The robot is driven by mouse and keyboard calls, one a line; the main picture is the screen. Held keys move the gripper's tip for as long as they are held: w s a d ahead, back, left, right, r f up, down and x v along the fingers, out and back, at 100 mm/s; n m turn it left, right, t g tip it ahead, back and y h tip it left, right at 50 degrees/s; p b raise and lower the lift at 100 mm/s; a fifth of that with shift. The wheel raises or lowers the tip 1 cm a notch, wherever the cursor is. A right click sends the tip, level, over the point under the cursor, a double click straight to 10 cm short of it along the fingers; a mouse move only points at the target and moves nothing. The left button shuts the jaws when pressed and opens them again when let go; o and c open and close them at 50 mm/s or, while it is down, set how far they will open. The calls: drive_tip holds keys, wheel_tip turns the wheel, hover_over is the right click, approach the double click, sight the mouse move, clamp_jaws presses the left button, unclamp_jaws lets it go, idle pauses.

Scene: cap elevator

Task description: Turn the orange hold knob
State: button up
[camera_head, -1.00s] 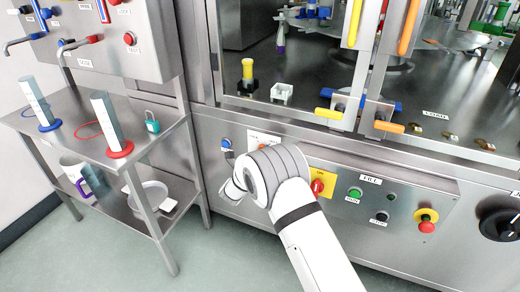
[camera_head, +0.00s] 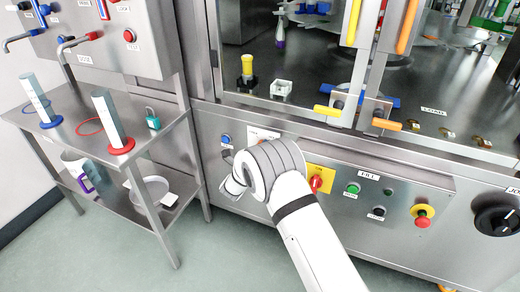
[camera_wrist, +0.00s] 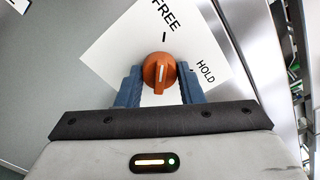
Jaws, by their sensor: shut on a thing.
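The orange hold knob (camera_wrist: 159,72) sits on a white label plate (camera_wrist: 110,52) in the wrist view. The plate reads FREE at the top and HOLD at the right. The knob's white line runs nearly upright in the picture, towards the black tick under FREE. My gripper (camera_wrist: 158,88) is shut on the knob, with one blue finger on each side. In the head view my own arm hides the gripper and most of the knob; part of the white label (camera_head: 262,132) shows above the arm.
Right of my arm on the panel are a red knob on a yellow plate (camera_head: 319,179), a green button (camera_head: 353,188), a black button (camera_head: 377,211) and a red mushroom button (camera_head: 422,221). A steel side table (camera_head: 88,158) stands at the left.

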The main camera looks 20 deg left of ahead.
drive_tip(key=o, duration=1)
drive_tip(key=s+p, duration=0.1)
drive_tip(key=s, duration=0.6)
drive_tip(key=shift+s+a, duration=0.35)
drive_tip(key=shift+s, duration=0.05)
